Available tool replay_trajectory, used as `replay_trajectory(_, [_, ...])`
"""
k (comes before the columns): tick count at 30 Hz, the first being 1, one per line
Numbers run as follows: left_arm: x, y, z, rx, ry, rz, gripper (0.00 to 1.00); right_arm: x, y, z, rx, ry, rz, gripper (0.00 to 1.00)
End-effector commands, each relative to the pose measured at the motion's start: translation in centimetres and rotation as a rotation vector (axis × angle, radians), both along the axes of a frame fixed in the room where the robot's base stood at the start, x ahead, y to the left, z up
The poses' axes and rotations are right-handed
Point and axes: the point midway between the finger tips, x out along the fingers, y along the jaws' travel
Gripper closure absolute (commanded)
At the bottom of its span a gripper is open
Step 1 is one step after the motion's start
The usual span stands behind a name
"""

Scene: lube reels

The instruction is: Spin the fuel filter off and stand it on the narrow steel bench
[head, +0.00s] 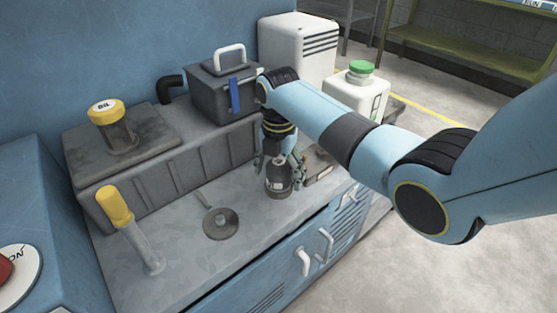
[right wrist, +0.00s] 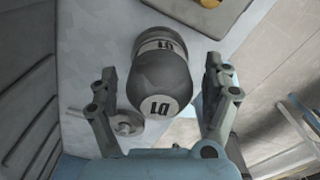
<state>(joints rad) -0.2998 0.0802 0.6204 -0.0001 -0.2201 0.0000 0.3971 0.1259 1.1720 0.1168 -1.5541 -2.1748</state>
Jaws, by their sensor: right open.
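The filter (head: 278,184) is a dark grey canister with a pale label. It looks upright on the grey steel worktop (head: 185,265), near its front edge. In the right wrist view the filter (right wrist: 165,80) shows its rounded end and a label that reads like "D1". My right gripper (head: 280,175) is over the filter from above. Its fingers are open, one on each side, and in the right wrist view (right wrist: 160,75) gaps show between them and the canister. A round metal flange (head: 221,222) lies bare on the worktop to the left. My left gripper is out of view.
A yellow-handled lever (head: 118,210) and a yellow-capped oil filler (head: 106,112) stand at the left. A dark case (head: 215,90), a white canister (head: 300,45) and a green-capped jug (head: 358,92) stand behind. A shallow tray (head: 320,168) lies right of the filter. Blue cabinet doors (head: 285,270) are below.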

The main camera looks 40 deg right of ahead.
Motion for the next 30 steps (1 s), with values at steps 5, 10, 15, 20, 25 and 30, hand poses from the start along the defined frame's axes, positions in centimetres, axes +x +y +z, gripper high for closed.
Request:
replay_trajectory(5, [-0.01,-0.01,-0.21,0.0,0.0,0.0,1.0,0.02,0.02,-0.83,0.001,-0.001,0.0,0.17])
replay_trajectory(10, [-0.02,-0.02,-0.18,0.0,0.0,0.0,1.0,0.02,0.02,-0.83,0.001,-0.001,0.0,0.17])
replay_trajectory(15, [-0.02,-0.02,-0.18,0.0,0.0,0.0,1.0,0.01,0.03,-0.83,0.0,0.0,0.0,0.31])
replay_trajectory(20, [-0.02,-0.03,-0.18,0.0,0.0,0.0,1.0,0.01,0.03,-0.82,0.0,0.0,0.0,0.52])
replay_trajectory(25, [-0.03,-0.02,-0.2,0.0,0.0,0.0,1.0,0.01,0.03,-0.83,0.0,0.0,0.0,0.74])
replay_trajectory(30, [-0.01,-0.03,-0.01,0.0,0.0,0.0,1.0,-0.02,0.03,-0.76,0.0,0.0,0.019,0.84])
